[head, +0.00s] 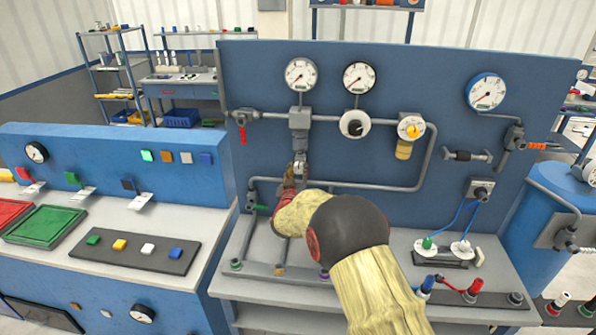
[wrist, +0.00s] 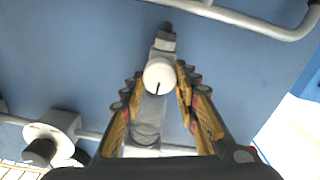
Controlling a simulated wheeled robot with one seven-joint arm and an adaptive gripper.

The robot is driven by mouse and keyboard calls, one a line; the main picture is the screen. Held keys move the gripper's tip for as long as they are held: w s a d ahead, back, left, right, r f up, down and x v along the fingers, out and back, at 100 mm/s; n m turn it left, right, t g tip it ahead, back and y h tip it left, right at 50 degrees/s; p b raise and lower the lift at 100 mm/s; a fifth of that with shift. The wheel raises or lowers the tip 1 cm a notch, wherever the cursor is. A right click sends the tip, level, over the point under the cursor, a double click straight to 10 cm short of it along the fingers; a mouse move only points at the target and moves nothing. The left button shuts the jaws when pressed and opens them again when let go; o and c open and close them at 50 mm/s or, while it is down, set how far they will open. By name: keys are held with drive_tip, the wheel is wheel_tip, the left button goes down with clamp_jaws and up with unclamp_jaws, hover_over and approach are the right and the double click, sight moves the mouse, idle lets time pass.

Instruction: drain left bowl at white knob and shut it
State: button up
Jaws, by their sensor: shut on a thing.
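The white knob (wrist: 159,76) is a round disc with a dark slot line, sitting at the drain end of the left bowl. The left bowl (wrist: 148,118) looks grey and translucent in the wrist view. In the head view it hangs under a grey block, largely hidden around my gripper (head: 298,168). In the wrist view my gripper (wrist: 160,80) has its yellow-and-black fingers on either side of the knob, closed on it. The knob's slot runs roughly along the bowl's length. Any liquid in the bowl cannot be made out.
A second bowl (head: 404,149), yellow, hangs under the regulator at the right. A black-and-white dial (head: 355,124) sits between them. Gauges (head: 301,74) are above. The bench (head: 440,260) stands below the blue panel.

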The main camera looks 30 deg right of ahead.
drive_tip(key=m+b, duration=0.4)
drive_tip(key=b, duration=0.1)
drive_tip(key=shift+d+f+m, duration=0.1)
drive_tip(key=shift+f+m, duration=0.1)
drive_tip(key=shift+m, duration=0.1)
drive_tip(key=m+b, duration=0.4)
drive_tip(key=shift+s+m+b, duration=0.1)
drive_tip(key=shift+m+b, duration=0.2)
drive_tip(key=shift+b, duration=0.05)
drive_tip(key=m+b, duration=0.5)
drive_tip(key=shift+d+f, duration=0.1)
drive_tip(key=shift+d, duration=0.05)
drive_tip(key=shift+m+b, duration=1)
drive_tip(key=shift+m, duration=0.9)
drive_tip(key=o, duration=1.2)
drive_tip(key=shift+c, duration=0.2)
drive_tip(key=shift+s, duration=0.1)
